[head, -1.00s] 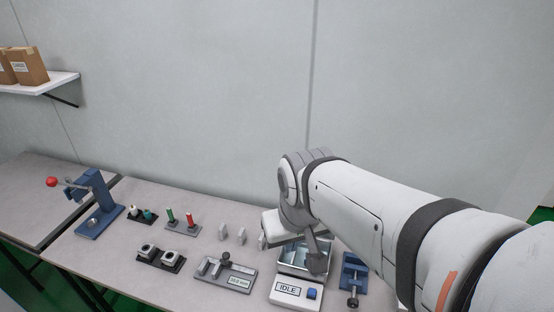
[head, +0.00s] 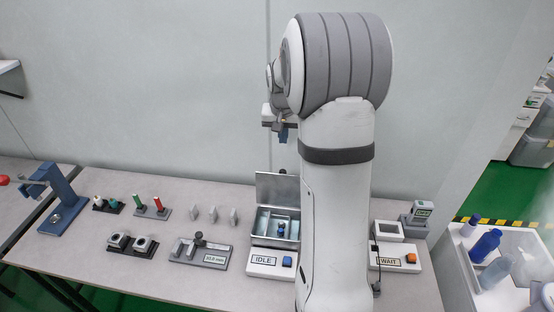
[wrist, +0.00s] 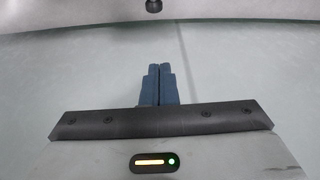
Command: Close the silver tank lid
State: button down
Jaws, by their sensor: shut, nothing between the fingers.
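The silver tank (head: 260,240) stands behind the white unit with the IDLE label, in the middle of the table. Its lid (head: 277,188) stands upright at the back edge, so the tank is open. A small dark blue item (head: 280,229) is inside it. My gripper (head: 283,137) is above and behind the lid, apart from it, pointing down. My arm hides the right end of the tank area.
A grey gauge fixture (head: 200,252) and several small grey plates (head: 213,214) are left of the tank. A WAIT unit (head: 395,258) is to the right, past my arm. A blue press (head: 60,200) stands far left. A white bin with bottles (head: 500,285) is at the right.

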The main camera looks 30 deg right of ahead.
aim_at(282, 186)
notch_tip(282, 186, down, 10)
jog(key=s+p, duration=0.1)
jog(key=p, duration=0.1)
jog(key=shift+a+r, duration=0.25)
jog(key=shift+a, duration=0.1)
jog(key=shift+s, duration=0.1)
jog(key=shift+a, duration=0.2)
